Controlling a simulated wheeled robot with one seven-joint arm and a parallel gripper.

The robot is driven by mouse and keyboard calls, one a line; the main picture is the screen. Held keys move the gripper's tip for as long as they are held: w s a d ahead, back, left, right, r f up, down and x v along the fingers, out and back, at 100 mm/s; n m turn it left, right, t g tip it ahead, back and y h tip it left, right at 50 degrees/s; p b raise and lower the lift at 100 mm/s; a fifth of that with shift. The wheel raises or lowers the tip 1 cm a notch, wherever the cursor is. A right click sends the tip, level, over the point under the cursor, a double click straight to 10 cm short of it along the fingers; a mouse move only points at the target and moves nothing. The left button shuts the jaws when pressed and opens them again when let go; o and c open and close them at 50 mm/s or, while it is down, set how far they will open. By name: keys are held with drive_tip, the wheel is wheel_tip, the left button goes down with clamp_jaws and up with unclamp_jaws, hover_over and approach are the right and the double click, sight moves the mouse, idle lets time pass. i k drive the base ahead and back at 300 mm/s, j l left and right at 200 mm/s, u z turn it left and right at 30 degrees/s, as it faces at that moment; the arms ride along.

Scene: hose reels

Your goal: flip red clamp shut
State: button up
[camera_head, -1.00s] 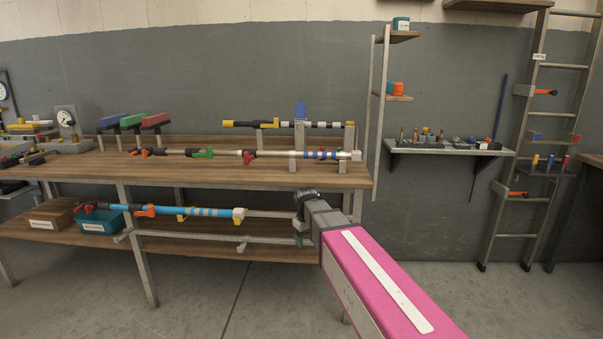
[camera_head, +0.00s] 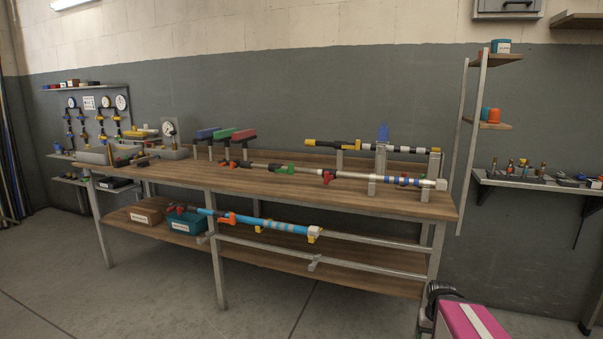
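A long pale hose pole lies along the bench top (camera_head: 300,200). A red clamp (camera_head: 328,178) sits on it right of the middle, its lower part hanging below the pole. A green clamp (camera_head: 284,169) sits further left on the pole, with an orange-red piece (camera_head: 228,164) near its left end. It is too small to tell how far the red clamp is open. My gripper (camera_head: 436,291) shows dark at the bottom right, in front of the bench's right leg and well away from the red clamp. Its fingers are not clear.
A yellow, black and white pole (camera_head: 415,149) rests on stands behind. A tall rack (camera_head: 472,130) stands right of the bench.

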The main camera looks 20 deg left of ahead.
sight(328, 178)
drive_tip(key=i+u, duration=0.1)
drive_tip(key=u, duration=0.75)
drive_tip(key=i+l+u, duration=0.1)
drive_tip(key=u, duration=0.3)
drive_tip(key=i+u, duration=0.1)
drive_tip(key=u, duration=0.35)
drive_tip(key=l+u, duration=0.15)
drive_tip(key=u, duration=0.25)
